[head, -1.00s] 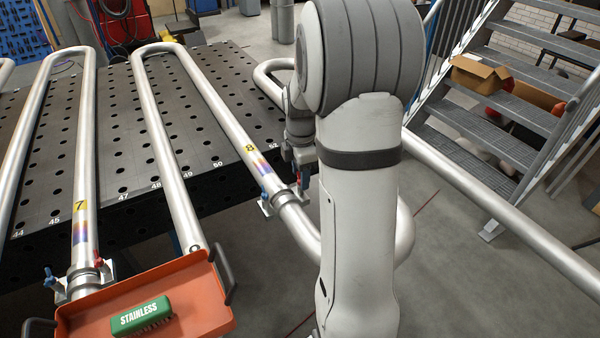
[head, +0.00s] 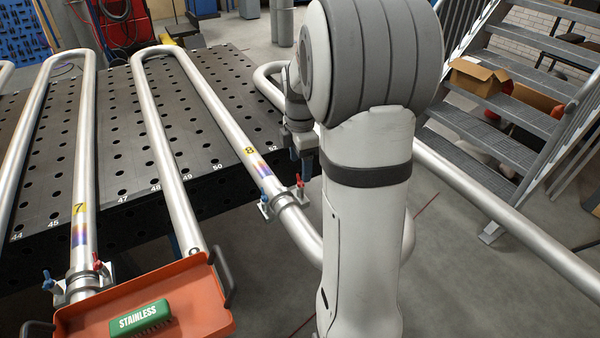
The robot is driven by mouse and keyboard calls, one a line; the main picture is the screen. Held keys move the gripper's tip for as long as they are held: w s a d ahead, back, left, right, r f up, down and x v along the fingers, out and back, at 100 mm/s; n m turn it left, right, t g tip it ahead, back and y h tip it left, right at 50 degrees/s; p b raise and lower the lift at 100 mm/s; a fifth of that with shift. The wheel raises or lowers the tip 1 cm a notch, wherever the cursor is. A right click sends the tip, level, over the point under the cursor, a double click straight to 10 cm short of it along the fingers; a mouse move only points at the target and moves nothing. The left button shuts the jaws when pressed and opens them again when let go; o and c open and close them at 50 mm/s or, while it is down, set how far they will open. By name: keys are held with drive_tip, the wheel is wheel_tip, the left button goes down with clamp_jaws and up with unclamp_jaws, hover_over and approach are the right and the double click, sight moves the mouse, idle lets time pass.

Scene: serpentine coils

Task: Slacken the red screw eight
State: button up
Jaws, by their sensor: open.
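The red screw (head: 299,181) of number eight stands on the right side of the clamp (head: 287,200) around the pipe marked with a yellow 8 (head: 250,150). A blue screw (head: 265,196) stands on the clamp's left side. My gripper (head: 301,160) is open, just above the red screw and apart from it in the picture. It is small here and partly hidden by my own arm, so its exact gap to the screw is hard to judge.
Pipe 7 (head: 80,208) has its own clamp with a blue screw (head: 48,280) and a red screw (head: 97,262). An orange tray (head: 205,305) holding a green brush (head: 140,318) is at the bottom left. The perforated table (head: 110,150) lies behind; metal stairs (head: 490,140) stand right.

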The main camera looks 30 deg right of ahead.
sight(299, 183)
drive_tip(key=shift+r, duration=1.45)
drive_tip(key=s+a+r+m+t, duration=0.1)
drive_tip(key=s+a+m+t, duration=0.1)
drive_tip(key=s+a+m, duration=1.2)
drive_tip(key=s+m, duration=0.2)
drive_tip(key=s, duration=0.2)
drive_tip(key=shift+s+a+m+t, duration=0.25)
drive_tip(key=shift+s+m+t, duration=0.05)
drive_tip(key=shift+s+t, duration=0.1)
